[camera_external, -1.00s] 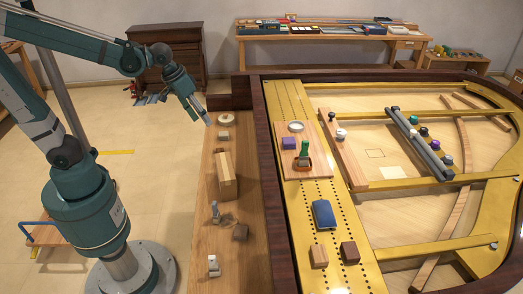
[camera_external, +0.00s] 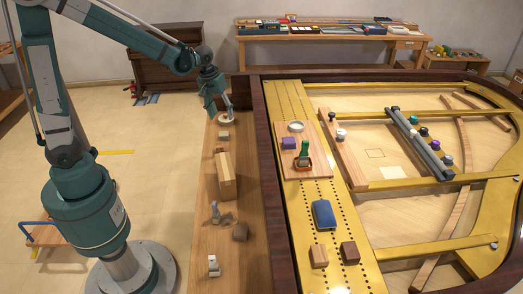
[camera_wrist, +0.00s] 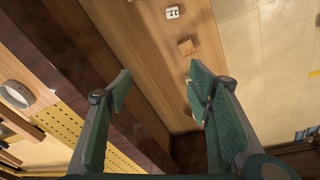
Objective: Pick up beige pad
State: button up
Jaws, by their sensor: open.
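A small beige, flat-looking piece (camera_external: 226,119) lies on the far end of the wooden bench, just below my gripper (camera_external: 221,107). I take it for the beige pad, but its outline is unclear. In the wrist view a beige piece (camera_wrist: 193,104) shows beside the right finger, which partly hides it. My gripper (camera_wrist: 160,76) is open, with nothing between its fingers, and points down over the bench. A small tan block (camera_external: 223,135) lies nearer the camera on the bench and also shows in the wrist view (camera_wrist: 186,46).
The dark piano rim (camera_external: 259,130) runs along the bench's right side. A long wooden block (camera_external: 226,178) and several small items stand nearer on the bench (camera_external: 200,225). A dark box (camera_external: 217,88) is behind the gripper. A white tag (camera_wrist: 172,12) shows in the wrist view.

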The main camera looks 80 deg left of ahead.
jog(key=a+f+n+g, duration=0.1)
jog(key=a+f+n, duration=0.2)
jog(key=a+f, duration=0.6)
jog(key=n+g+h, duration=0.1)
jog(key=n, duration=0.2)
send_over(224, 133)
notch_tip(224, 133, down, 7)
jog(key=shift+d+r, duration=0.1)
jog(key=shift+d, duration=0.05)
jog(key=shift+f, duration=1.3)
jog(key=shift+f+b, duration=0.95)
jog(key=shift+f, duration=1.65)
jog(key=c, duration=0.9)
